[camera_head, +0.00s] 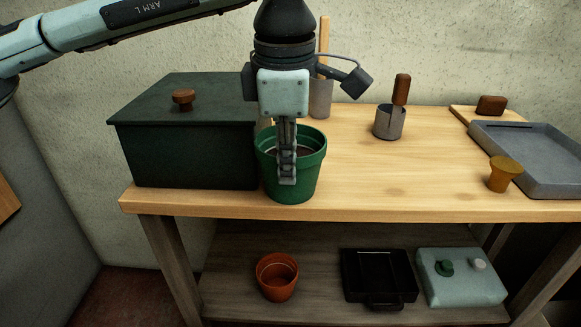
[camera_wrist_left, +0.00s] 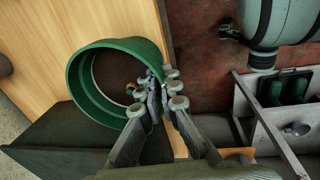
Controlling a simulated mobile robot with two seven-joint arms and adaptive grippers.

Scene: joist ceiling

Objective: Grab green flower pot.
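The green flower pot (camera_head: 309,172) stands upright near the front edge of the wooden table, beside a dark lidded box. It also shows in the left wrist view (camera_wrist_left: 88,97), with a dark, brownish inside and a pale inner ring. My left gripper (camera_head: 287,178) points down at the pot's near side. In the left wrist view its fingers (camera_wrist_left: 163,97) are close together with the pot's rim wall between them, one inside and one outside. The exact contact is partly hidden by the fingers. My right gripper is not in view.
The dark lidded box (camera_head: 185,150) is close to the pot's left. Metal cups (camera_head: 389,122) and (camera_head: 320,100) stand behind. A grey tray (camera_head: 530,150) and a yellow-brown pot (camera_head: 503,174) are at right. A terracotta pot (camera_head: 277,277) is on the lower shelf. The table's middle is clear.

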